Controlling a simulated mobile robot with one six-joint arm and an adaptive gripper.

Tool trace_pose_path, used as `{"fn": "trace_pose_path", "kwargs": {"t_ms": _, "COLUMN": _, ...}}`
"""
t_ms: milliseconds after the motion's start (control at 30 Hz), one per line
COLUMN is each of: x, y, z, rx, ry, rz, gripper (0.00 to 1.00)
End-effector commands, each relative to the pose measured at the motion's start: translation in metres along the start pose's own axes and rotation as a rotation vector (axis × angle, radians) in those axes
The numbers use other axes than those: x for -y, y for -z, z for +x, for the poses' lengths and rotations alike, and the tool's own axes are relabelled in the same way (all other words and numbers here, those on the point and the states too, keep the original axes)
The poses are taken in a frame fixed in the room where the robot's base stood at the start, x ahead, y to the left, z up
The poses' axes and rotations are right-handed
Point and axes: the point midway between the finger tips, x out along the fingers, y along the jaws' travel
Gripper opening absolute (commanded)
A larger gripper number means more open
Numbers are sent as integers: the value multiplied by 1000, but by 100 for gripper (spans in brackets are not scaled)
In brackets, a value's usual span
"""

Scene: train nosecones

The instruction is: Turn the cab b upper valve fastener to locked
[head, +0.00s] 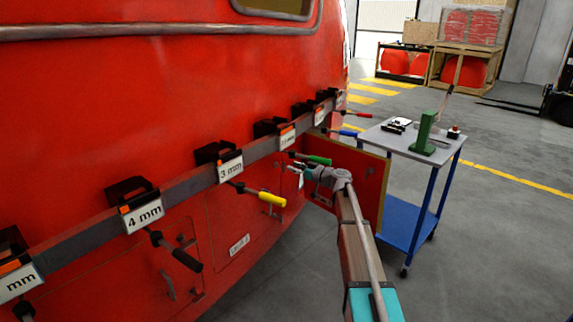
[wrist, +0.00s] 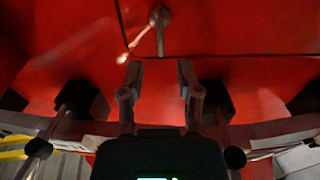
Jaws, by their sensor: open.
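My gripper (head: 298,172) reaches along the red train side, close to the tool rail in the head view. In the wrist view my gripper (wrist: 159,72) is open, with nothing between its two fingers. A grey fastener with a pale lever (wrist: 159,20) is on the red surface beyond the fingertips, at the top middle of the wrist view. It is apart from the fingers. I cannot tell whether this is the cab b upper valve fastener, nor whether it is locked. In the head view the fastener cannot be made out near my gripper.
A grey rail (head: 189,186) with black holders, size labels and coloured-handled tools runs along the train. An open panel (head: 362,185) stands out beyond my gripper. A blue-legged cart (head: 408,145) with a green stand (head: 425,132) is right of it.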

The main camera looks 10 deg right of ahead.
Motion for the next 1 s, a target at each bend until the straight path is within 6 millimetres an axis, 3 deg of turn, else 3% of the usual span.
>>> {"fn": "trace_pose_path", "kwargs": {"t_ms": 300, "x": -1, "y": 0, "z": 41, "rx": 0, "ry": 1, "rz": 0, "gripper": 44}}
{"fn": "trace_pose_path", "kwargs": {"t_ms": 800, "x": 0, "y": 0, "z": 50, "rx": 0, "ry": -1, "rz": 0, "gripper": 44}}
{"fn": "trace_pose_path", "kwargs": {"t_ms": 833, "x": 0, "y": 0, "z": 50, "rx": 0, "ry": -1, "rz": 0, "gripper": 42}}
{"fn": "trace_pose_path", "kwargs": {"t_ms": 1000, "x": -1, "y": 0, "z": 50, "rx": 0, "ry": -1, "rz": 0, "gripper": 11}}
